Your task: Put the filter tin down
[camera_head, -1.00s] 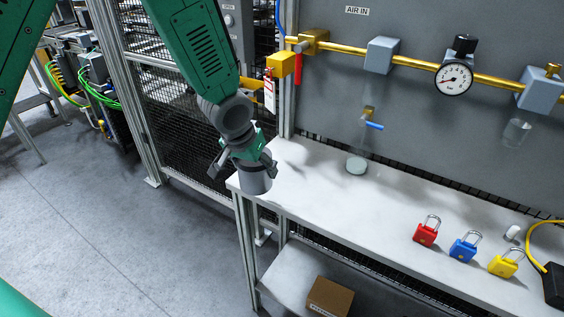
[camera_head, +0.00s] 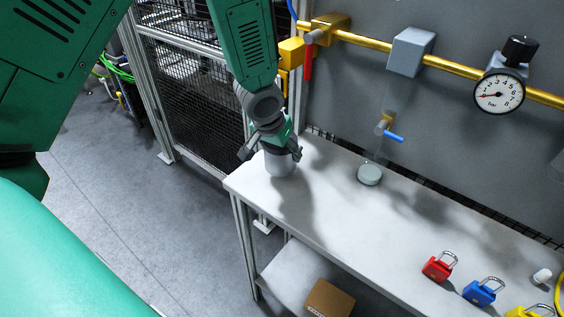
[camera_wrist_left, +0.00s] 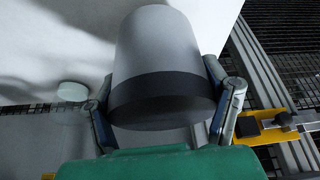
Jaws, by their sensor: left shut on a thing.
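The filter tin is a light grey cylinder (camera_head: 279,166) with a dark band, at the left end of the white bench (camera_head: 335,212). My left gripper (camera_head: 271,152) is shut on it from above. In the left wrist view the tin (camera_wrist_left: 155,45) lies between the two fingers of the gripper (camera_wrist_left: 160,95), its dark band nearest the palm. The tin looks close to the bench top; I cannot tell whether its base touches it. My right gripper is not in view.
A pale round disc (camera_head: 369,174) lies on the bench under a blue-handled tap (camera_head: 388,130). Red (camera_head: 438,267), blue (camera_head: 481,292) and yellow (camera_head: 528,312) padlocks lie at the right. A brass pipe (camera_head: 440,62) with a gauge (camera_head: 499,92) runs above. The bench middle is clear.

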